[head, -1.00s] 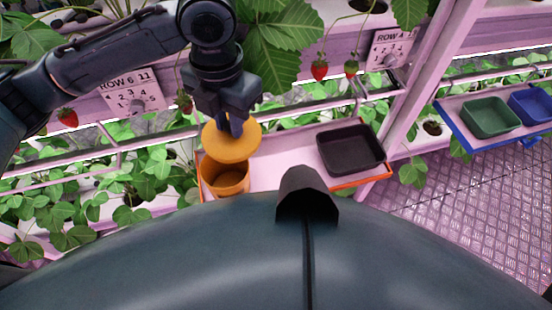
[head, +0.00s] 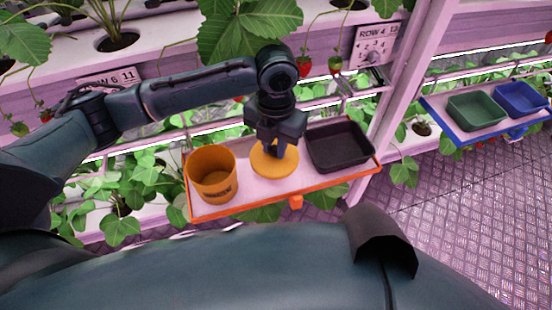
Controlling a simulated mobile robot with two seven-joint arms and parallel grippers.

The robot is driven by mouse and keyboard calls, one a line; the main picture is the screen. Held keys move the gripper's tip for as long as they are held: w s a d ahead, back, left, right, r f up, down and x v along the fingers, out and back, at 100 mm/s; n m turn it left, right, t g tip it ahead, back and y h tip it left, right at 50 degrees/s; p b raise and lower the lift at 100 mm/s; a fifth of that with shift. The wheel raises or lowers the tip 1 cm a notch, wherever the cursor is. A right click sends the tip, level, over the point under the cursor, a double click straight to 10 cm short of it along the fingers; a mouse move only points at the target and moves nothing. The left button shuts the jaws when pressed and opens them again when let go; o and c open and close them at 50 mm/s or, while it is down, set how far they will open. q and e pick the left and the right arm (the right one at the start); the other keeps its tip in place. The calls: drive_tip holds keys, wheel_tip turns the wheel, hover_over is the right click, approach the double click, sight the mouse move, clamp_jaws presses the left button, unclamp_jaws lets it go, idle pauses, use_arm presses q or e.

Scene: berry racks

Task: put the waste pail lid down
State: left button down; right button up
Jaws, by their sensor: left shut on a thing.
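The orange waste pail lid (head: 274,162) is a flat round disc between the pail and a black tray, over the pink shelf. My left gripper (head: 277,147) is above it, shut on the lid; the fingers hide the grip point. The lid looks level and at or very near the shelf surface; I cannot tell if it touches. The orange waste pail (head: 213,178) stands upright and open at the left end of the shelf. My right gripper is not in view.
The black tray (head: 339,150) fills the right end of the orange-edged shelf (head: 260,199). A blue-edged shelf with a green bin (head: 476,112) and a blue bin (head: 522,99) stands at the right. Plant racks with leaves and strawberries are behind; a rack post (head: 398,84) rises right of the tray.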

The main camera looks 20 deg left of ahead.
sight(275, 152)
use_arm(q)
wheel_tip(275, 152, down, 4)
drive_tip(key=shift+f, duration=0.35)
drive_tip(key=shift+f, duration=0.1)
drive_tip(key=c, duration=1.3)
unclamp_jaws()
wheel_tip(275, 152, up, 12)
drive_tip(key=shift+d+r+p, duration=0.15)
drive_tip(key=shift+p, duration=0.25)
drive_tip(key=shift+s+d, duration=0.1)
